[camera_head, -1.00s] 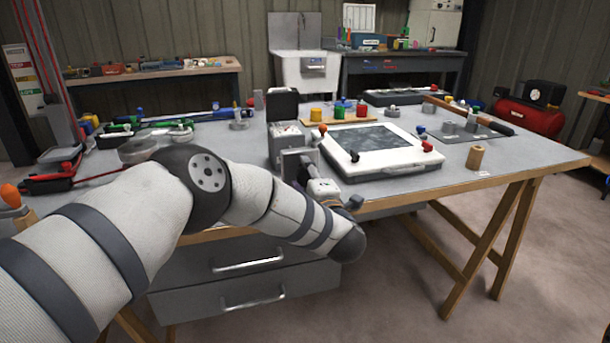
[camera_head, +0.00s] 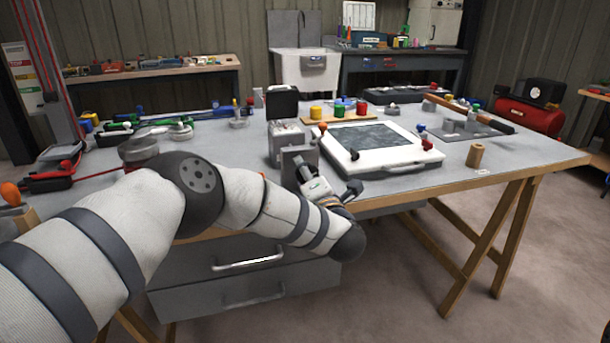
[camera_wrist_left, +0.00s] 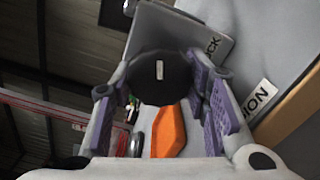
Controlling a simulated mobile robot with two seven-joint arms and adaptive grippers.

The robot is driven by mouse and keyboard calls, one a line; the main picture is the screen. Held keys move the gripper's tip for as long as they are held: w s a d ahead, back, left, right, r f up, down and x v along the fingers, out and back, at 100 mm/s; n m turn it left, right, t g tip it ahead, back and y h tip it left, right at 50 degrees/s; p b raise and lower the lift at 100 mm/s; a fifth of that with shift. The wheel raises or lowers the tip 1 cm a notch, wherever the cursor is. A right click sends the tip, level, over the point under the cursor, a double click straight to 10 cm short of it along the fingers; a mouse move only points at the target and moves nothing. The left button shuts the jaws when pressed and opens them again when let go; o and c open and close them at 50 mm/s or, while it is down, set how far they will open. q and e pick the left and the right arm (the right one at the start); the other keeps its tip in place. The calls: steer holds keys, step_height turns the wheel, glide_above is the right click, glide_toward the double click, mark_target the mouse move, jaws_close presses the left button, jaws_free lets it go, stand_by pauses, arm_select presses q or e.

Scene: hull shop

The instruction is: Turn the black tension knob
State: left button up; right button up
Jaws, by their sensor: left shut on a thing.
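The black tension knob (camera_wrist_left: 160,76) is round, with a small pale mark on its face. In the left wrist view it sits between the purple finger pads of my left gripper (camera_wrist_left: 163,92), which is shut on it. A grey plate (camera_wrist_left: 185,30) with a label ending in "CK" is behind it, and a label ending in "SION" (camera_wrist_left: 262,97) lies to the right. In the head view my left gripper (camera_head: 304,172) is at the grey upright plate (camera_head: 293,158) near the table's front edge. The knob is hidden there. My right gripper is not in view.
An orange piece (camera_wrist_left: 168,131) shows below the knob in the left wrist view. A white framed panel (camera_head: 400,165) lies right of the gripper on the grey table (camera_head: 520,152). A grey box (camera_head: 285,135) stands behind the gripper. A tan cylinder (camera_head: 475,155) stands farther right.

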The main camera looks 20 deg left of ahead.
arm_select(q)
steer(key=o, duration=1.1)
steer(key=shift+o, duration=0.2)
steer(key=v, duration=1.2)
